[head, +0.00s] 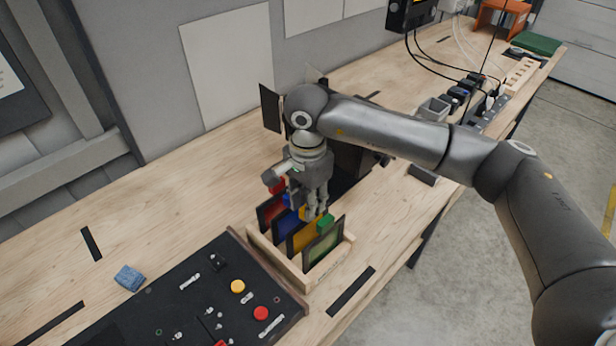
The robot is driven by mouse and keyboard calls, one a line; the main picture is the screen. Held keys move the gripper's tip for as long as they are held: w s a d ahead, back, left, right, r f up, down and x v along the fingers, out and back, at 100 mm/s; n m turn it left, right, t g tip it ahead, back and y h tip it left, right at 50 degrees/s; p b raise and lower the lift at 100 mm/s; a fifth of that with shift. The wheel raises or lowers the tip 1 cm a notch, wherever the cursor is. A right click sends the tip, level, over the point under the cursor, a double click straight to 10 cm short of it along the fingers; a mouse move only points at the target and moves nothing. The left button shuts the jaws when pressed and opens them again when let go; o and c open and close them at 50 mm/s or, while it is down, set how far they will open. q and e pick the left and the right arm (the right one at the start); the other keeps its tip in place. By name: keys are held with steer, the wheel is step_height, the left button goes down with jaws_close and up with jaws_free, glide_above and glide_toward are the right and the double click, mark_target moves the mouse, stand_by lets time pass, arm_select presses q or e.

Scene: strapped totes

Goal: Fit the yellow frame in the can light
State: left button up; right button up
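The yellow frame (308,237) stands upright in a wooden rack (292,268), between a blue frame (287,226) and a green frame (323,246). A red frame (268,212) stands at the rack's far end. My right gripper (316,211) points down right over the yellow frame, its fingertips close to the frame's top edge. I cannot tell whether the fingers are closed on it. The can light seems to be the dark body (350,160) behind my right arm, with a black flap (270,108) showing at its left; most of it is hidden. My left gripper is not in view.
A black control panel (185,300) with yellow and red buttons lies left of the rack. A blue block (129,278) lies on the wooden bench (190,190). Power adapters and cables (465,95) crowd the far right end. Bench left of the rack is mostly clear.

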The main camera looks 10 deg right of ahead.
mark_target(308, 230)
steer(key=shift+f, duration=0.55)
steer(key=shift+s+f+p, duration=0.25)
steer(key=shift+f+p, duration=0.05)
steer(key=shift+f, duration=0.2)
steer(key=shift+w+f, duration=0.1)
steer(key=shift+w, duration=0.05)
steer(key=shift+c, duration=0.5)
jaws_close()
steer(key=shift+c, duration=1.9)
jaws_free()
jaws_close()
